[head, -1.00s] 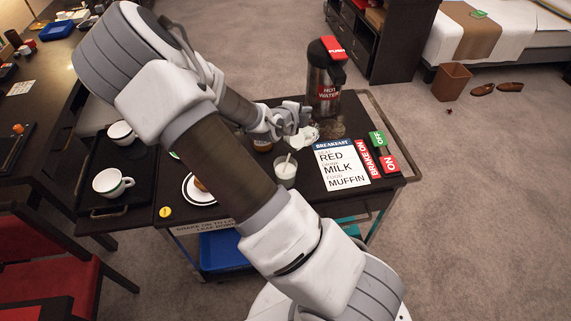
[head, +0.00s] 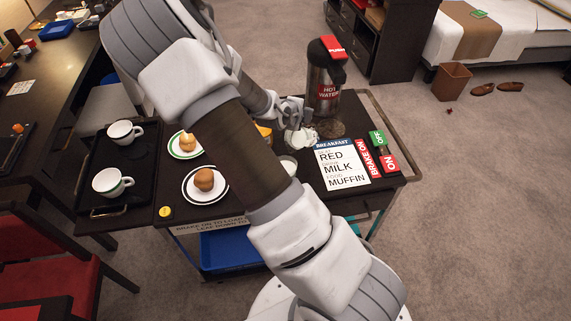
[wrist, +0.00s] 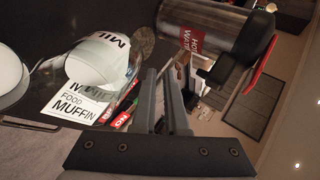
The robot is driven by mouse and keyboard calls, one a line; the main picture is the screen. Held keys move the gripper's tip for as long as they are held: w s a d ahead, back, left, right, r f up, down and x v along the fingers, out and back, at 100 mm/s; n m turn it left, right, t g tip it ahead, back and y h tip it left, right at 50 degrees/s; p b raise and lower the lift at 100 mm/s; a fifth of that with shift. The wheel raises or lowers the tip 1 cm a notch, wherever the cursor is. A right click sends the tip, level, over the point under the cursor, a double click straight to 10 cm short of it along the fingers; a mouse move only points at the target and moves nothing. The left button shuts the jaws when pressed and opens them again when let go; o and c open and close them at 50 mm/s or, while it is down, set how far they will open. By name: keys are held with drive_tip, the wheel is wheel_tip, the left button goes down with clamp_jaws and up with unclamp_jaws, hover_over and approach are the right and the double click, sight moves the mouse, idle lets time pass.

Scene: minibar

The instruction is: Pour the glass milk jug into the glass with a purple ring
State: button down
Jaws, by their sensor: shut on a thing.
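My gripper (head: 291,108) is shut on the glass milk jug (head: 301,138), above the cart just in front of the flask. In the wrist view the jug (wrist: 96,64), with milk and a label partly reading "MIL", is left of the gripper fingers (wrist: 162,85). The exact grip point is unclear. A glass with white contents (head: 288,166) stands below the jug, left of the menu card, partly hidden by my arm. No purple ring is discernible on it. I see no milk stream from the jug.
The hot water flask (head: 325,88) stands close behind the jug. The breakfast card (head: 341,165) lies to the right. An orange glass (head: 264,134) and two muffin plates (head: 205,200) are to the left. A black tray (head: 105,200) holds two white cups.

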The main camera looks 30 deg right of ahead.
drive_tip(key=shift+w+d+f+g+y, duration=0.2)
drive_tip(key=shift+d+f+g+y, duration=0.1)
drive_tip(key=shift+f+y, duration=0.2)
drive_tip(key=shift+w+d+f+g+y, duration=0.2)
drive_tip(key=shift+d+f+g+y, duration=0.1)
drive_tip(key=shift+f+y, duration=0.15)
drive_tip(key=shift+a+f, duration=0.1)
drive_tip(key=shift+f, duration=0.05)
drive_tip(key=shift+w+d+f+g+y+p, duration=0.6)
drive_tip(key=shift+d+f+g+y, duration=0.2)
drive_tip(key=shift+d+f+y, duration=0.3)
drive_tip(key=shift+w+d+f+g+y+p, duration=0.6)
drive_tip(key=shift+d+f+g+y, duration=0.3)
drive_tip(key=shift+y, duration=0.35)
drive_tip(key=shift+w+d+f+g+y+p, duration=0.5)
drive_tip(key=shift+w+d+f+g+y, duration=0.3)
drive_tip(key=shift+f+y, duration=0.35)
drive_tip(key=shift+s+d+r, duration=0.1)
drive_tip(key=shift+s+r, duration=0.05)
drive_tip(key=shift+s, duration=0.15)
